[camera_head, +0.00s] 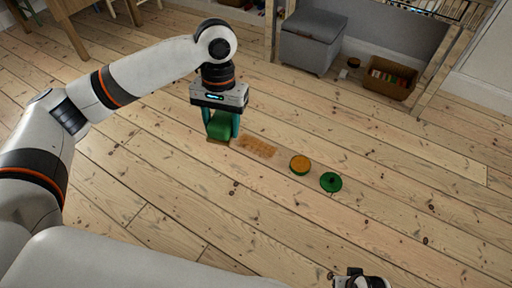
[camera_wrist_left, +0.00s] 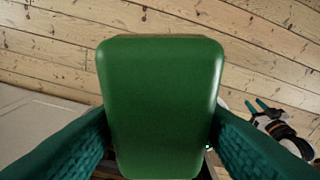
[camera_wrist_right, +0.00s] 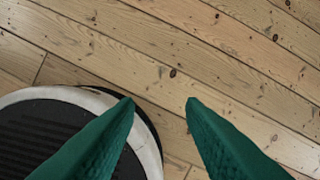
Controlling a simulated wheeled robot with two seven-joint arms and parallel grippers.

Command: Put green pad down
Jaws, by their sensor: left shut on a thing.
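A green pad (camera_head: 219,126) with rounded corners is held between the teal fingers of my left gripper (camera_head: 221,128), a little left of the middle of the head view. It fills the middle of the left wrist view (camera_wrist_left: 160,105), one finger on each side. A brown edge shows at its lower side in the head view; I cannot tell whether it touches the floor. My right gripper (camera_wrist_right: 160,102) is open and empty in the right wrist view, above the floor beside my base. In the head view, only part of it shows at the bottom edge.
A flat brown patch (camera_head: 257,147) lies just right of the pad. Farther right are an orange-topped round thing with a green side (camera_head: 300,163) and a green disc (camera_head: 331,182). A grey storage box (camera_head: 312,42) and a brown box (camera_head: 389,83) stand behind. The front floorboards are clear.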

